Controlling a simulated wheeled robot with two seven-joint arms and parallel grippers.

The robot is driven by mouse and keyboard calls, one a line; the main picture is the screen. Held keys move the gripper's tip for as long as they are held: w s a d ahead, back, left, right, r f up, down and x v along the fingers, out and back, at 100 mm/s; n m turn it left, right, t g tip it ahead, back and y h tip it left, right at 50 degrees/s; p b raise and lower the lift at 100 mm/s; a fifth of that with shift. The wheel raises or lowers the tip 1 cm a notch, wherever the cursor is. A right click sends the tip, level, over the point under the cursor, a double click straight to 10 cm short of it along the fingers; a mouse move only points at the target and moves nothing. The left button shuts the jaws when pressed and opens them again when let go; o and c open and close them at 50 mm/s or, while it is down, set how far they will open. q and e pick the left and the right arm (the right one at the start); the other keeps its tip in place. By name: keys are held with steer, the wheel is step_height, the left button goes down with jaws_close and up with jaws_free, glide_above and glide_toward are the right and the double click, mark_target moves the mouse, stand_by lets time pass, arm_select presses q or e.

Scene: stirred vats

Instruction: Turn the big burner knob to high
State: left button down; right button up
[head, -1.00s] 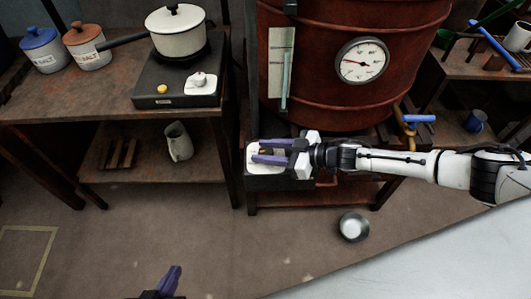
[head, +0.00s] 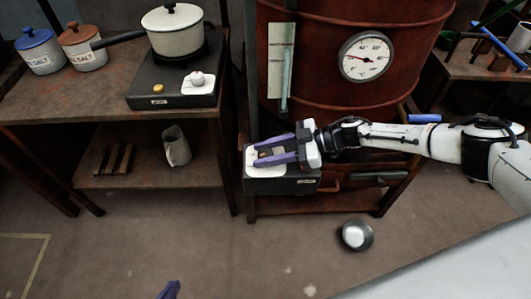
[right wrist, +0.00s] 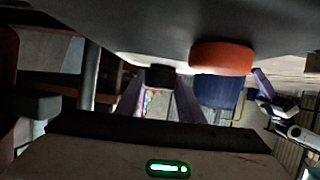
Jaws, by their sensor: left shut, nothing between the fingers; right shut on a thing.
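The big burner (head: 310,185) is a dark box with a white panel (head: 256,170), low in front of the big red-brown vat (head: 355,85). My right gripper (head: 268,154) lies over that panel, its purple fingers shut on the knob (head: 265,152). The fingers partly cover the knob, so its setting cannot be read. In the right wrist view the fingers (right wrist: 160,95) reach away around a small dark part, probably the knob. My left gripper (head: 170,290) shows only as a purple fingertip at the bottom edge, away from the burner.
A small hot plate (head: 150,88) with its own white knob (head: 196,78) carries a lidded pot (head: 178,35) on the left bench. The vat bears a dial gauge (head: 365,57). A metal bowl (head: 356,235) lies on the open floor. A jug (head: 176,144) stands on the lower shelf.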

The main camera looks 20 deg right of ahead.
steer(key=shift+w+r, duration=0.1)
steer(key=shift+w, duration=0.05)
steer(key=o, duration=1.1)
steer(key=shift+c, duration=0.2)
steer(key=p+v, duration=0.1)
steer(key=v, duration=0.9)
steer(key=shift+d, duration=0.1)
